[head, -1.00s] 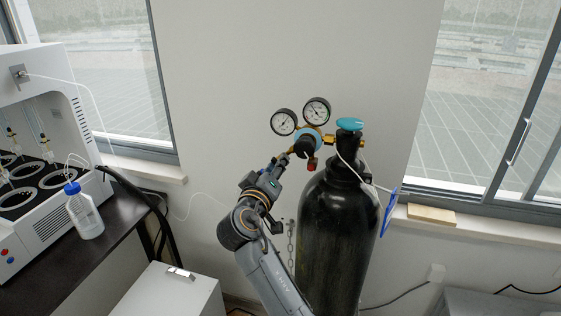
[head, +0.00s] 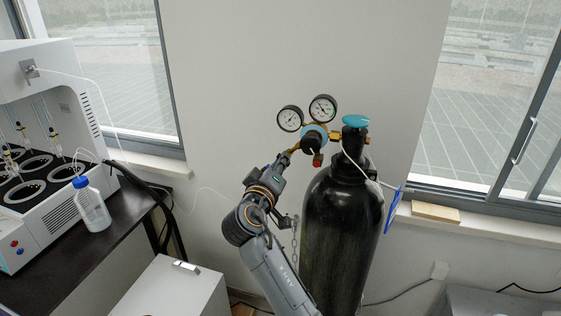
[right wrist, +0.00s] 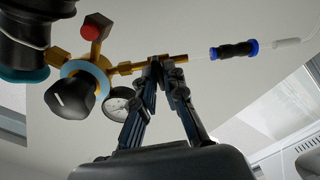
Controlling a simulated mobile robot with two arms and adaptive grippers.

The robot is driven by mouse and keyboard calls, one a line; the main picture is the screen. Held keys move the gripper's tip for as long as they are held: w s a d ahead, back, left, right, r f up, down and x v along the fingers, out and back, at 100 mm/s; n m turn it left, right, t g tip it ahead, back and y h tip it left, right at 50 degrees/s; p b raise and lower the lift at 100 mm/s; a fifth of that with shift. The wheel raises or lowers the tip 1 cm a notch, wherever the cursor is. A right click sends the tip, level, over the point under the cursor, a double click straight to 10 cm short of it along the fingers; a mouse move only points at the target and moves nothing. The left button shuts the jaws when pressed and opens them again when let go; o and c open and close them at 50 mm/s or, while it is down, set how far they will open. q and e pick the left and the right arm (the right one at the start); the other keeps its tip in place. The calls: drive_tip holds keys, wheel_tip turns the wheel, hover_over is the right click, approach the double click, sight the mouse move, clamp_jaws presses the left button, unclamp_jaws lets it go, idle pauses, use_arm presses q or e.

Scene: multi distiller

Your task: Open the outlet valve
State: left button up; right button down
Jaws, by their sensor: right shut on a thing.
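The pressure regulator with a light-blue ring (head: 315,131) sits on the neck of a black gas cylinder (head: 342,235). It carries two round gauges (head: 290,118), a black knob (head: 311,145) and a red part (head: 318,160). My right gripper (head: 290,153) reaches the regulator's left-hand outlet side. In the right wrist view my right gripper (right wrist: 160,63) is shut on the brass outlet valve (right wrist: 142,66), and its fingertips hide part of it. The black knob (right wrist: 70,97) shows left of the fingers there, apart from them. My left gripper is out of view.
A teal cylinder knob (head: 355,121) tops the cylinder. A chain (head: 295,240) hangs beside it. At left, a white distiller (head: 60,110) and a bottle (head: 91,205) stand on a dark table. A white cabinet (head: 170,292) stands low in front.

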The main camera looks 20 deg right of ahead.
drive_tip(key=shift+n+p, duration=3.95)
drive_tip(key=shift+n, duration=4.35)
